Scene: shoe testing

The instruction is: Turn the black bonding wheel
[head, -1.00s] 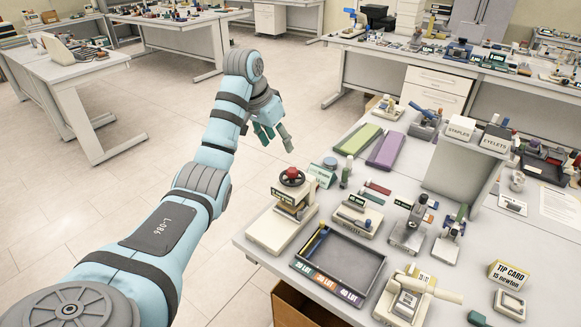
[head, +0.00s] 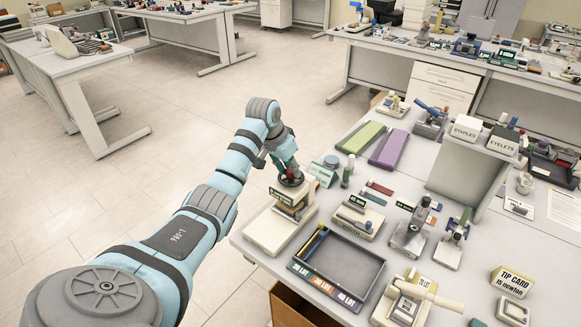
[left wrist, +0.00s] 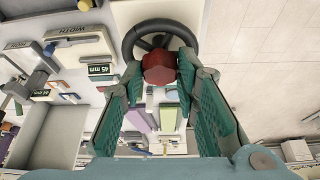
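The black bonding wheel (head: 291,181) with a red hub sits on top of a cream press (head: 282,218) near the table's left edge. In the left wrist view the black rim (left wrist: 131,39) shows at the top, with the dark red hub (left wrist: 159,67) in its middle. My left gripper (head: 289,172) is right over the wheel, pointing down. In the left wrist view its green-padded fingers (left wrist: 160,76) are spread, with their tips on either side of the hub; whether they touch it is unclear. My right gripper is in neither view.
A grey tray (head: 372,269) with coloured lot labels lies right of the press. The width gauge (head: 357,222) and a small green-labelled stand (head: 325,172) are close beside the press. Left of the table is open floor.

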